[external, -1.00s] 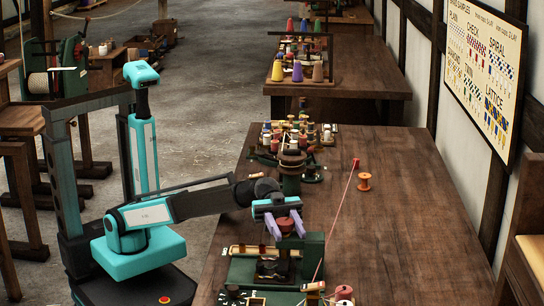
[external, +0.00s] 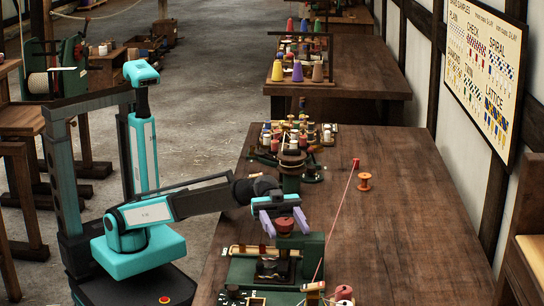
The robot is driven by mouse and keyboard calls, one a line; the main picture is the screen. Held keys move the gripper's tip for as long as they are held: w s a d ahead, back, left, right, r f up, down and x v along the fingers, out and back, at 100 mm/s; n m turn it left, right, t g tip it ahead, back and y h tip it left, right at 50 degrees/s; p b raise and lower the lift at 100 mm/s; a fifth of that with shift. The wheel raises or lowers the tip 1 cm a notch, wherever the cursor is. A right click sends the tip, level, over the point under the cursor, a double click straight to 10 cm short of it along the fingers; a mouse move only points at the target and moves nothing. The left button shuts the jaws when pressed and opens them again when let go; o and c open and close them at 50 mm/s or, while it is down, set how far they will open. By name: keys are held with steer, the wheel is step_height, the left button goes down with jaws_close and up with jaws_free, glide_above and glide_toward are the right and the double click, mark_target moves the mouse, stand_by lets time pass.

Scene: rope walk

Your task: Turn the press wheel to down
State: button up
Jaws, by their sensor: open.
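The press (external: 311,258) is a green frame on the near part of the bench. Its red press wheel (external: 284,228) sits on top. My gripper (external: 284,223) is just above and around the wheel, with one lavender finger on its left and one on its right. The jaws are open. I cannot tell whether either finger touches the wheel. The upper part of the wheel is partly hidden by my gripper. The plates under the press are dark and too small to judge.
A rack of several small spools (external: 300,135) stands behind my gripper. An orange spool (external: 364,181) stands on the bench to the right. A pink cord (external: 337,222) runs past the press's right side. The bench's right part is clear.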

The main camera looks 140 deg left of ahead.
steer(key=p+v, duration=0.3)
steer(key=v, duration=1)
steer(key=shift+p, duration=0.35)
steer(key=shift+w, duration=0.1)
